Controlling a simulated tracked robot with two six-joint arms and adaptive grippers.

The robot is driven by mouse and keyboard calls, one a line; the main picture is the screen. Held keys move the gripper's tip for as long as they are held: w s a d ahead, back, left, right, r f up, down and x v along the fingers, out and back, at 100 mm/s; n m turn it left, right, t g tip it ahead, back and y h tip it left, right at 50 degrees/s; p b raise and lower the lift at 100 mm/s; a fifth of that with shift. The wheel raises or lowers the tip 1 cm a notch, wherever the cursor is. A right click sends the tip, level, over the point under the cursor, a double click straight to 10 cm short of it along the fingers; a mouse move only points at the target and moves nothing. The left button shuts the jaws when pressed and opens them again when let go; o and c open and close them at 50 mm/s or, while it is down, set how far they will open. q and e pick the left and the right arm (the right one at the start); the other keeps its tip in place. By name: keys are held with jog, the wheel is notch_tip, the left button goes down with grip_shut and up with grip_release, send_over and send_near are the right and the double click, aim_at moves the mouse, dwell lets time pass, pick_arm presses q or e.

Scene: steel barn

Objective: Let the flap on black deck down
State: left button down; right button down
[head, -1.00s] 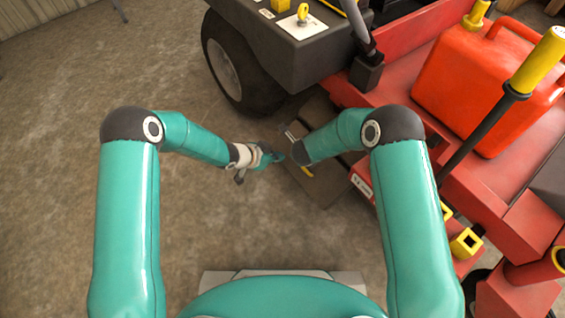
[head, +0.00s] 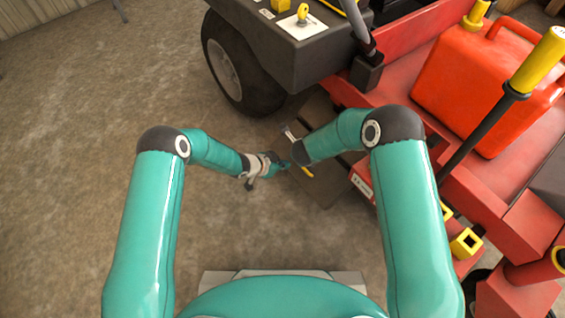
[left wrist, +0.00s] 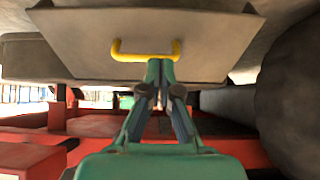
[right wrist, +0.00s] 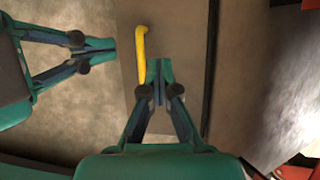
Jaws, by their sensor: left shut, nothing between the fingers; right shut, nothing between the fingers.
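The flap (head: 322,192) is a dark grey-brown panel beside the red machine in the head view, partly hidden by my right arm. It carries a yellow handle (head: 307,172). In the left wrist view the flap (left wrist: 200,25) spans the top, with the U-shaped handle (left wrist: 145,55) just above my left fingertips. My left gripper (head: 284,164) is shut and empty at the flap's left edge. My right gripper (right wrist: 158,72) is shut and empty, close beside the handle (right wrist: 142,50) in the right wrist view; my forearm hides it in the head view.
The red machine with a black deck (head: 285,50) fills the right side. A black tyre (head: 240,75) stands behind the flap, and a red can (head: 475,85) sits on the machine. A black lever with a yellow grip (head: 540,60) rises at right. Floor at left is clear.

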pick_arm(q)
jog(key=shift+f, duration=0.5)
pick_arm(e)
jog(key=c, duration=1.9)
grip_release()
jog(key=o, duration=0.7)
jog(key=shift+r, duration=0.1)
